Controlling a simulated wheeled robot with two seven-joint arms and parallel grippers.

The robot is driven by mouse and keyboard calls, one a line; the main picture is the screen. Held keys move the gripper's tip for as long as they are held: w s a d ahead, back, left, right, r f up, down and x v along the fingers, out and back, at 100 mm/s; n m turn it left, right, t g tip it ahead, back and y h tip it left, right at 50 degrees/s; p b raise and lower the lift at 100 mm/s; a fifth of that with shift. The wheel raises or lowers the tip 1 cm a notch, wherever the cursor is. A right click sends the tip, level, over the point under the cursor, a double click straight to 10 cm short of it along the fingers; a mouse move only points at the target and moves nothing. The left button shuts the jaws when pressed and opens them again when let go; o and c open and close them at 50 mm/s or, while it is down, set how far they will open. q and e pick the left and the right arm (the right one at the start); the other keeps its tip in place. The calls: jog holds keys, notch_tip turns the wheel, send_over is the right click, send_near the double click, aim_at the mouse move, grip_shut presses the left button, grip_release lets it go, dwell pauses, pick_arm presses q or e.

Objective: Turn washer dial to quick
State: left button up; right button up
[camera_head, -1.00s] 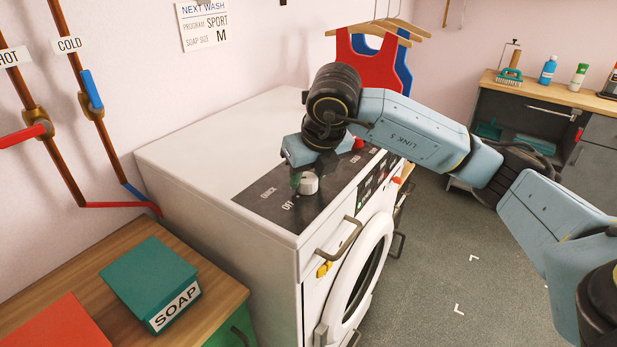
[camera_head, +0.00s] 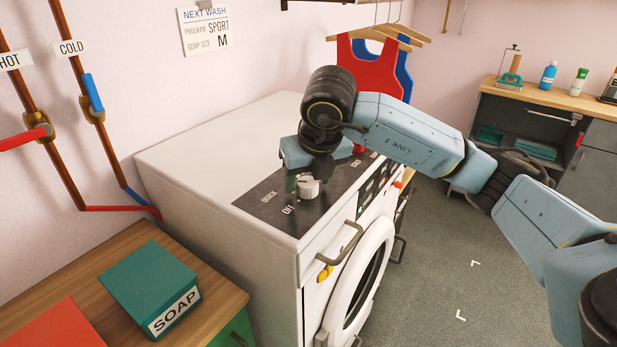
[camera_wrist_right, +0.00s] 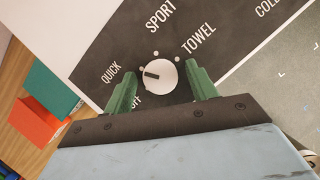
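The washer (camera_head: 210,150) stands in the middle of the head view with a dark control panel on top. Its round white dial (camera_head: 308,187) also shows in the wrist view (camera_wrist_right: 163,82), among the labels QUICK, SPORT, TOWEL and OFF. My right gripper (camera_wrist_right: 163,72) is open. Its green fingers stand on either side of the dial, with gaps visible in the wrist view. In the head view, my right gripper (camera_head: 308,182) partly hides the panel. My left gripper is not in view.
A green soap box (camera_head: 150,280) and a red box (camera_head: 55,325) sit on a wooden counter at the lower left. Pipes with valves run up the left wall. A wall note (camera_head: 205,30) reads program SPORT, soap size M. Red and blue tops hang behind the arm.

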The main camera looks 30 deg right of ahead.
jog(key=d+p+v, duration=0.1)
jog(key=v, duration=1.2)
jog(key=shift+a+r+p, duration=0.2)
jog(key=shift+a+p, duration=0.1)
jog(key=shift+a, duration=0.2)
